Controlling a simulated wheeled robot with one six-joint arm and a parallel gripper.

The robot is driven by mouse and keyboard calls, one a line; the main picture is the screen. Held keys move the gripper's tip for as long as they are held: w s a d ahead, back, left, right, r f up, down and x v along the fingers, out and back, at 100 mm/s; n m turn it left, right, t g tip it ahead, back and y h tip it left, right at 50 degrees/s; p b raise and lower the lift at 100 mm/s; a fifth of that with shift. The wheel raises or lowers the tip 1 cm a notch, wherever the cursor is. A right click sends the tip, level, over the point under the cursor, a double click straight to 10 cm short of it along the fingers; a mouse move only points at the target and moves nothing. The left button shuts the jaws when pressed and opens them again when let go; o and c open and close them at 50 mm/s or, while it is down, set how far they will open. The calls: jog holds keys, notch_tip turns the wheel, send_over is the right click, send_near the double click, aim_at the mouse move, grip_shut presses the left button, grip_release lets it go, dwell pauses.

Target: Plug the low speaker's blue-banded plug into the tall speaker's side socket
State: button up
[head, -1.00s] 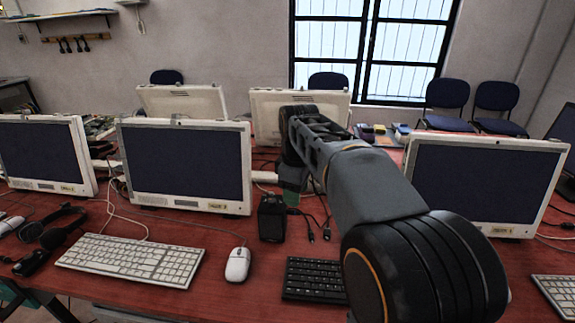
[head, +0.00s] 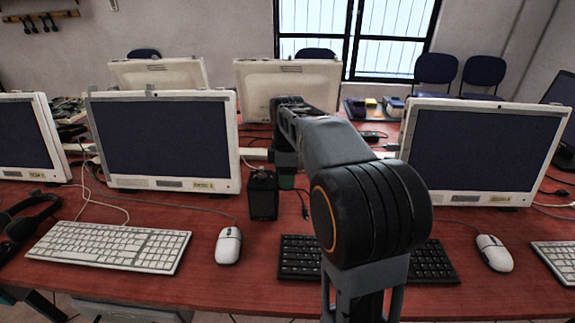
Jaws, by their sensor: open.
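A black upright speaker (head: 263,195) stands on the red desk, left of my arm; I take it for the tall speaker. I cannot make out its side socket. My gripper (head: 287,165) is at the far end of my arm, just behind and right of this speaker; it looks empty, with its fingertips hard to see. A dark cable end with a plug (head: 305,212) lies on the desk right of the speaker. Its blue band cannot be made out. No low speaker can be told apart; my arm covers the desk there.
White monitors (head: 161,140) and (head: 486,150) stand on both sides of my arm. A black keyboard (head: 299,257), a white mouse (head: 229,245) and a white keyboard (head: 110,246) lie in front. Thin cables cross the desk. A small green thing (head: 287,183) shows under my gripper.

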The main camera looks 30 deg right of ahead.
jog(key=shift+f+b, duration=0.3)
jog(key=shift+f, duration=1.15)
grip_shut()
jog(key=shift+c, duration=0.2)
grip_release()
